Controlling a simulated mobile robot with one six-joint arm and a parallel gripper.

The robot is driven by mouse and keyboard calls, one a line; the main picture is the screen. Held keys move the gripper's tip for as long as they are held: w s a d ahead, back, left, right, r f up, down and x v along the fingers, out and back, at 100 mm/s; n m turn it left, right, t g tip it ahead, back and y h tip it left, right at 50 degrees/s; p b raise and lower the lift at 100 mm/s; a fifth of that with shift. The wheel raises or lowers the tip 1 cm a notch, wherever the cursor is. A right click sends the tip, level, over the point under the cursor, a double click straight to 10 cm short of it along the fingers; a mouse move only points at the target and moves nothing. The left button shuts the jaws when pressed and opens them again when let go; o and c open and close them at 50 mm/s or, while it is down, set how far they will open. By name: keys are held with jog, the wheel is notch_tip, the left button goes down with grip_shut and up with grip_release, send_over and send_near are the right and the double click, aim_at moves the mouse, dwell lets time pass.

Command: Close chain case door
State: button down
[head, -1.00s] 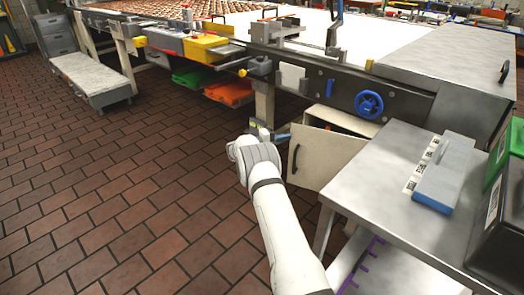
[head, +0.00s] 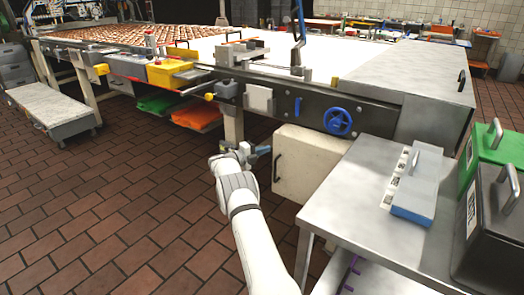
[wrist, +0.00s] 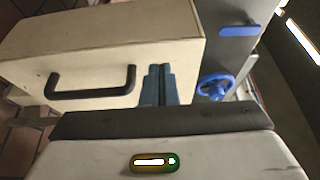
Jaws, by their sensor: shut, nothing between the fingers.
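The chain case (head: 318,143) is a cream box under the conveyor machine. Its door (head: 296,172), with a black handle (head: 277,168), lies against the case, and I see no gap in the head view. In the wrist view the door (wrist: 75,108) and its black handle (wrist: 92,92) fill the left side. My gripper (head: 264,150) is beside the door at its upper left in the head view. Its blue-grey fingers (wrist: 160,75) are shut and empty, right of the handle in the wrist view. I cannot tell whether they touch the door.
A grey metal table (head: 345,200) stands close on the right, bearing a grey-blue handled block (head: 418,190) and black and green cases. A blue handwheel (head: 338,121) sits above the chain case. The tiled floor (head: 110,210) on the left is clear.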

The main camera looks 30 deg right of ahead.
jog(key=shift+a, duration=0.1)
jog(key=a+p, duration=0.2)
jog(key=a, duration=0.6)
jog(key=shift+s, duration=0.15)
